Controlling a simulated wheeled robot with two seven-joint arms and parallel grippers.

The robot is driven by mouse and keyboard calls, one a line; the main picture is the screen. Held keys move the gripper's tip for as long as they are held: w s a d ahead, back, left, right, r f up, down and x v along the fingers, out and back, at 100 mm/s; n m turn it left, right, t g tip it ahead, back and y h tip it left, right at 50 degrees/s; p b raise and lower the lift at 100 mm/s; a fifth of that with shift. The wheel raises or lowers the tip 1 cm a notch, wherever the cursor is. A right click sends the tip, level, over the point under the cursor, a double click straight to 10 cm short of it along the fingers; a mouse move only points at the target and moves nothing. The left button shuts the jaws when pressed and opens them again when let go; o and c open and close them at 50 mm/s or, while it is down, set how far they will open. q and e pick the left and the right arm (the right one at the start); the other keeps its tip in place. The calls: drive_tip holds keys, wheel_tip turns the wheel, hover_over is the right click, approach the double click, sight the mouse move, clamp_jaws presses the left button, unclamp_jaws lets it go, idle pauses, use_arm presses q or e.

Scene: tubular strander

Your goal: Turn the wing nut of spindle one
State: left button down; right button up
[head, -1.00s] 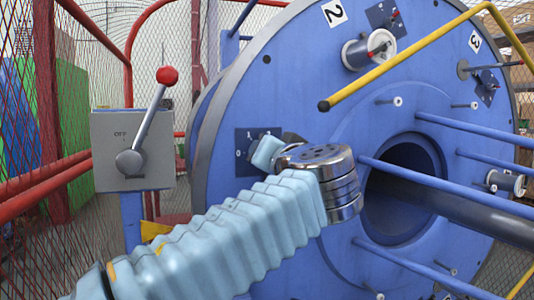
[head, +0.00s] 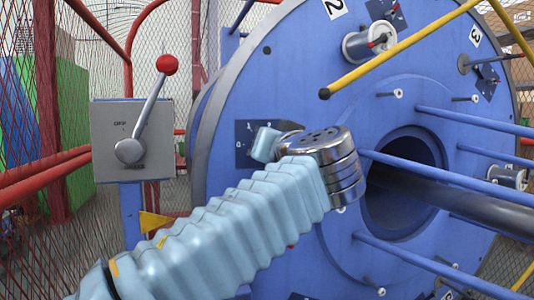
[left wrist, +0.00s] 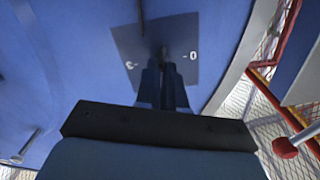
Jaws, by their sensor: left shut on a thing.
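The dark grey dial plate of spindle one (head: 243,152) is on the left of the blue disc's face, with small white marks. My left gripper (head: 265,145) is at this plate, its fingers hidden in the head view behind my arm. In the left wrist view my left gripper (left wrist: 164,75) is shut, with its fingertips at the plate's middle on the small dark wing nut (left wrist: 163,52), mostly hidden between them. The plate (left wrist: 180,30) shows a "0" on the right and a "3" on the left. My right gripper is in neither view.
The blue disc (head: 290,80) carries spindle two's spool (head: 366,45) and several blue rods around a central hole (head: 400,190). A yellow rail (head: 400,48) crosses in front. A grey lever box (head: 133,140) with a red-knobbed lever (head: 167,64) stands left.

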use_arm(q)
drive_tip(key=shift+a+f+n+b, duration=0.1)
drive_tip(key=shift+n+b, duration=1.55)
drive_tip(key=shift+n, duration=3.85)
drive_tip(key=shift+f+n+b, duration=0.1)
drive_tip(key=shift+n+b, duration=1.55)
drive_tip(key=shift+n, duration=3.85)
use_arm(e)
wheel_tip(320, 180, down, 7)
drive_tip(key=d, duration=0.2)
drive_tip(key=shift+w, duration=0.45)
use_arm(q)
drive_tip(key=c, duration=1.2)
unclamp_jaws()
drive_tip(key=shift+r, duration=0.1)
drive_tip(key=shift+c, duration=0.2)
drive_tip(key=shift+s, duration=0.15)
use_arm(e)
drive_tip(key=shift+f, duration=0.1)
use_arm(q)
drive_tip(key=b+v, duration=0.2)
drive_tip(key=v, duration=1.1)
drive_tip(key=shift+s+b, duration=0.25)
drive_tip(key=shift+b, duration=0.15)
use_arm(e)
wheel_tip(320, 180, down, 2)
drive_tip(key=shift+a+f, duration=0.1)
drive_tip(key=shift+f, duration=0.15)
